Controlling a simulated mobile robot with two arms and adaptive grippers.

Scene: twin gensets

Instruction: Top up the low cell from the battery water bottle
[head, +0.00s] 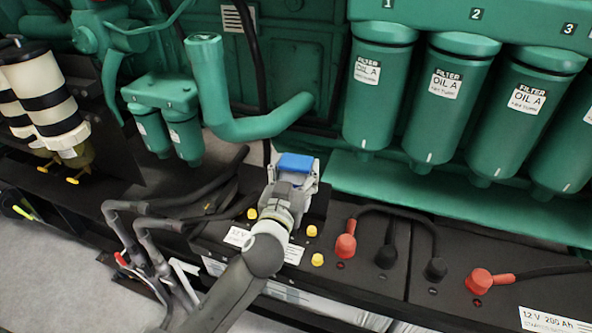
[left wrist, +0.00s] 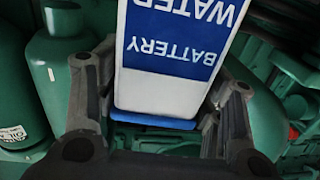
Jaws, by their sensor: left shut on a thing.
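My left gripper (head: 290,185) is shut on the battery water bottle (head: 296,163), above the left battery (head: 215,232). In the head view the gripper hides most of the bottle; a blue part shows on top. In the left wrist view the bottle (left wrist: 165,85) is white with a blue label, its lettering upside down, between the two fingers (left wrist: 160,110). The battery top has yellow caps, including a rear-left one (head: 252,214), a right one (head: 311,231) and a front one (head: 317,259). I cannot tell which cell is low. My right gripper is not in view.
Red (head: 345,246) and black (head: 387,257) terminals with cables stand right of the caps. A second battery (head: 455,270) lies further right. Green oil filters (head: 378,90) and a green pipe (head: 215,95) hang behind. Grey floor (head: 60,270) is open at front left.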

